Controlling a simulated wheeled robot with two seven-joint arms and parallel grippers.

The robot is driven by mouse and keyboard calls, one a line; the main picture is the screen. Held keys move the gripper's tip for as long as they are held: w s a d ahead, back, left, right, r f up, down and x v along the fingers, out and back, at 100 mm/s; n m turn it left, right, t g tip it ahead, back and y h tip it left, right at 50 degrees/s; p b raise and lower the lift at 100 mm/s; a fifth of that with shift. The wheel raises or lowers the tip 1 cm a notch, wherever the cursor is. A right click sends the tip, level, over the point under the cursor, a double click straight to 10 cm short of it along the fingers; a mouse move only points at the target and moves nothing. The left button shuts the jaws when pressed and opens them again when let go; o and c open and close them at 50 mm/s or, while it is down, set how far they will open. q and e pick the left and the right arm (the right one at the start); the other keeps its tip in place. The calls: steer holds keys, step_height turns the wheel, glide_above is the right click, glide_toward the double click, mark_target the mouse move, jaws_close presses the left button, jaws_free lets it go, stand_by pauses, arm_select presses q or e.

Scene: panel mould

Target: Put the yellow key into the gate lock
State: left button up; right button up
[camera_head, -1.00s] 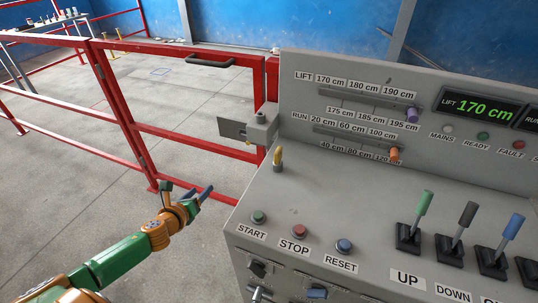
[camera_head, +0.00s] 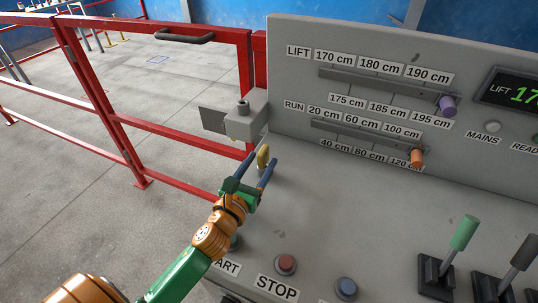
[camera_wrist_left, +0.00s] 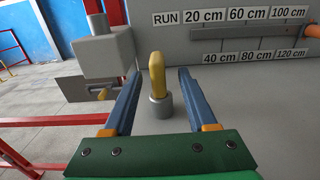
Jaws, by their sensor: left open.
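The yellow key (camera_head: 262,158) stands upright at the left end of the grey console, near the lock. In the left wrist view the key (camera_wrist_left: 157,72) rises from a small grey round holder (camera_wrist_left: 160,105). My left gripper (camera_head: 256,172) is open, its two blue fingers reaching towards the key from the near side. In the left wrist view the key is seen between the open fingers (camera_wrist_left: 157,90), not gripped. The gate lock (camera_head: 245,122) is a grey box with a plate beside the red gate (camera_head: 180,125); a small yellow piece shows under it. My right gripper is not in view.
The console panel carries a purple slider knob (camera_head: 446,105) and an orange one (camera_head: 417,157). The console top right of the key is clear.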

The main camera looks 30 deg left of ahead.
mark_target(268, 146)
arm_select(q)
steer(key=shift+w+a+r+p, duration=0.1)
steer(key=shift+w+r+p, duration=0.55)
steer(key=shift+w+r, duration=0.25)
steer(key=w, duration=0.2)
steer(key=w+f, duration=0.1)
steer(key=w, duration=0.1)
steer(key=shift+w+a, duration=0.1)
steer(key=shift+a, duration=0.05)
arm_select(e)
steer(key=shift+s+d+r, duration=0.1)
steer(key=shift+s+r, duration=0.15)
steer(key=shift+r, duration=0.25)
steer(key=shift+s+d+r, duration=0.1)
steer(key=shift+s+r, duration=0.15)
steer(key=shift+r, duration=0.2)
arm_select(q)
steer(key=shift+s+r, duration=0.15)
steer(key=shift+s, duration=0.05)
steer(key=c, duration=0.3)
jaws_close()
